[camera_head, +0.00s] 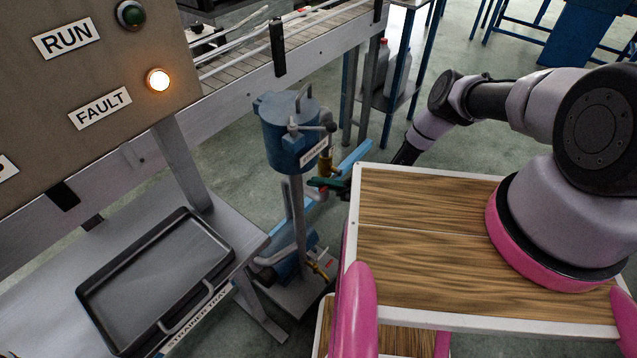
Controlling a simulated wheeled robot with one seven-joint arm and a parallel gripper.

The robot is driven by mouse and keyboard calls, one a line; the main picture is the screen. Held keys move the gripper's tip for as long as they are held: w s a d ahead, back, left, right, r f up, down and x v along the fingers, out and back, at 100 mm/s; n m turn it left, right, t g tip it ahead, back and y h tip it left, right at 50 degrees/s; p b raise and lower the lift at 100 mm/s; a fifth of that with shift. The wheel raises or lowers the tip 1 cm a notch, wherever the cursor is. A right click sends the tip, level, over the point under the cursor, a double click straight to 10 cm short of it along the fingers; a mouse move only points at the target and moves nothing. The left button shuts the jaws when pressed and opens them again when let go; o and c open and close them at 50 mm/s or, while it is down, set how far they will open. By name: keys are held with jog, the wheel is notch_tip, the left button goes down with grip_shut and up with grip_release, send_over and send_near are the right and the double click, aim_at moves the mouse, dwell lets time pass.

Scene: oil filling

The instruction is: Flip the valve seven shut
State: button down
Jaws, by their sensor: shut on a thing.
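A blue cylindrical unit (290,133) stands on a post left of my wooden top. Brass fittings (325,160) and grey pipes are on its right side. A small dark green handle (319,183) sticks out below them, roughly level. My arm reaches down from the right, and its end passes behind the wooden top's edge. My gripper (344,181) is mostly hidden there, shut at the handle. The fingertips are small and dark, so the exact grip is hard to see. No number seven is readable on the valve.
A control panel (85,60) with RUN and FAULT labels and a lit orange lamp (158,79) is at upper left. A dark strainer tray (155,285) lies on the bench below. A conveyor (300,50) runs behind. A lower brass valve (318,270) sits near the base.

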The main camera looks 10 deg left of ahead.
jog(key=shift+w, duration=0.1)
jog(key=c, duration=0.7)
grip_release()
jog(key=v, duration=0.7)
jog(key=shift+d, duration=0.2)
